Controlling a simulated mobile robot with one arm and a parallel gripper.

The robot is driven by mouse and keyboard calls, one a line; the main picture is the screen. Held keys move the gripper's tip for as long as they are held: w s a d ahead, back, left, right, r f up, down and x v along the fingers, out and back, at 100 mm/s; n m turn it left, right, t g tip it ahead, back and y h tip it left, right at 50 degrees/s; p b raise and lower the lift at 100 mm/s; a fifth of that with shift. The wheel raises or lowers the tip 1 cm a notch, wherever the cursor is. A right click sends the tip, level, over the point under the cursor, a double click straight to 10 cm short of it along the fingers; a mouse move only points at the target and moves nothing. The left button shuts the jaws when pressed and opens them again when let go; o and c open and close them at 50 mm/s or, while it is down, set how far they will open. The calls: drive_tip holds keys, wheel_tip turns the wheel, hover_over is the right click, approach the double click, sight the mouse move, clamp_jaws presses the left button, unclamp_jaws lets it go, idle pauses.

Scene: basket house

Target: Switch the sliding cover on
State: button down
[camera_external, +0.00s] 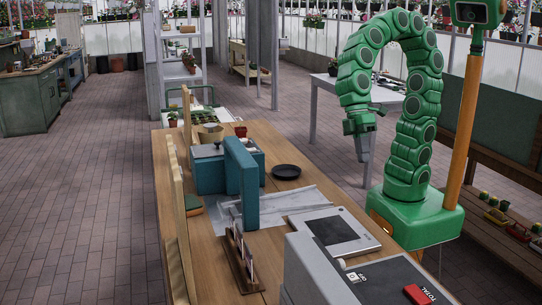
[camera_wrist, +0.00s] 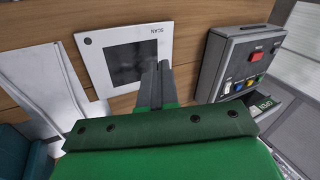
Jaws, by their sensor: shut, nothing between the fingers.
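I cannot tell for sure which part is the sliding cover. A white scan panel (camera_external: 368,243) with a dark screen lies flat on the wooden table. It also shows in the wrist view (camera_wrist: 92,56), marked SCAN. A grey register-like device (camera_external: 310,272) with a red TOTAL button (camera_external: 417,294) stands at the front right. In the wrist view the device (camera_wrist: 226,62) shows a red button and small coloured buttons. My gripper (camera_external: 364,157) points down, shut and empty, beyond the table's right edge. Its fingers (camera_wrist: 157,82) overlap the scan panel's lower right corner in the wrist view.
A teal box with an upright panel (camera_external: 240,180) stands mid-table. A dark round plate (camera_external: 286,172), a red pot (camera_external: 241,131) and a small wooden rack (camera_external: 241,264) share the table (camera_external: 300,195). Grey sheets lie by the teal panel. The tiled floor at left is clear.

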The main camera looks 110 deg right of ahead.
sight(339, 260)
drive_tip(key=w+a+r+m+t+y, duration=0.1)
drive_tip(key=w+a+r+m+y, duration=0.1)
drive_tip(key=w+a, duration=0.9)
drive_tip(key=w+a+r+m+t+y, duration=0.1)
drive_tip(key=w+a+y, duration=0.4)
drive_tip(key=w+a, duration=0.6)
drive_tip(key=shift+w+a+r+m+t, duration=0.3)
drive_tip(key=shift+w+r+m, duration=0.35)
drive_tip(key=shift+w+m, duration=0.1)
drive_tip(key=x, duration=1.4)
drive_tip(key=shift+a+r, duration=0.15)
drive_tip(key=shift+r, duration=0.05)
drive_tip(key=a, duration=1.2)
drive_tip(key=shift+a, duration=0.3)
drive_tip(key=shift+s+r+y, duration=0.1)
drive_tip(key=shift+y, duration=0.2)
